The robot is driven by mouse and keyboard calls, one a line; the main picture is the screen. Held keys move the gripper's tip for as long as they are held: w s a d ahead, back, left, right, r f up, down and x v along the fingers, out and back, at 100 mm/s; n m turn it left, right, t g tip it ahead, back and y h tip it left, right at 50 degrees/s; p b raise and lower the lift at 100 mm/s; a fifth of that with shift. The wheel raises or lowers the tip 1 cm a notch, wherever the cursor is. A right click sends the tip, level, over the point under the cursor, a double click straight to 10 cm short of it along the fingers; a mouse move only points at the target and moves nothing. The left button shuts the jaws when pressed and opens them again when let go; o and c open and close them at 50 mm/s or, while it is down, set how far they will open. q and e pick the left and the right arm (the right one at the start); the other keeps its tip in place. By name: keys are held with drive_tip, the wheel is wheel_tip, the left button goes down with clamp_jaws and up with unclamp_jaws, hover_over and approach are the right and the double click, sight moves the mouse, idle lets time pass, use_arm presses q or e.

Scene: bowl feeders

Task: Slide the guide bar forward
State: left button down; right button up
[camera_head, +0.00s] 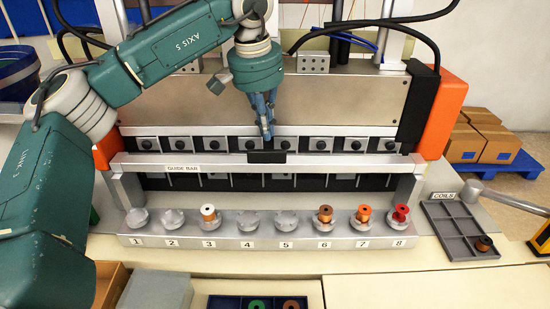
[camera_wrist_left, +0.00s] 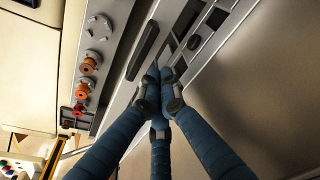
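The guide bar (camera_head: 350,159) is a long silver bar with a "GUIDE BAR" label, spanning the front of the machine. A black handle (camera_head: 267,157) sits at its middle; the handle also shows in the left wrist view (camera_wrist_left: 143,50). My left gripper (camera_head: 267,137) points down just behind the handle. In the left wrist view its blue fingers (camera_wrist_left: 164,74) are drawn together, tips beside the handle and with nothing seen between them. Whether the tips touch the handle I cannot tell. My right gripper is in neither view.
A numbered row of cups (camera_head: 248,222) stands in front of the bar; some hold spools, such as a red one (camera_head: 401,215). A grey coil tray (camera_head: 458,230) lies at the right. Black knobs (camera_head: 321,144) line the plate behind the bar. Orange end blocks (camera_head: 440,112) flank the machine.

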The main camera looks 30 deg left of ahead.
use_arm(q)
drive_tip(key=shift+f+b, duration=0.75)
drive_tip(key=shift+f, duration=0.7)
drive_tip(key=shift+s+f+b, duration=0.15)
drive_tip(key=shift+f+b, duration=0.35)
drive_tip(key=shift+f, duration=0.8)
drive_tip(key=shift+s+f, duration=0.1)
drive_tip(key=shift+s, duration=0.05)
drive_tip(key=shift+s+d+b, duration=0.15)
drive_tip(key=shift+b, duration=0.2)
drive_tip(key=shift+s+d+b, duration=0.35)
drive_tip(key=shift+s+d, duration=0.05)
drive_tip(key=shift+s, duration=0.4)
drive_tip(key=shift+s+d+b, duration=0.3)
drive_tip(key=shift+s+d, duration=0.05)
drive_tip(key=shift+s, duration=0.45)
drive_tip(key=p, duration=0.7)
approach(265, 161)
drive_tip(key=shift+s+d+r, duration=0.2)
drive_tip(key=shift+s+d, duration=0.2)
drive_tip(key=shift+d, duration=0.15)
drive_tip(key=shift+s+d+r, duration=0.2)
drive_tip(key=shift+s+d, duration=0.25)
drive_tip(key=shift+d, duration=0.1)
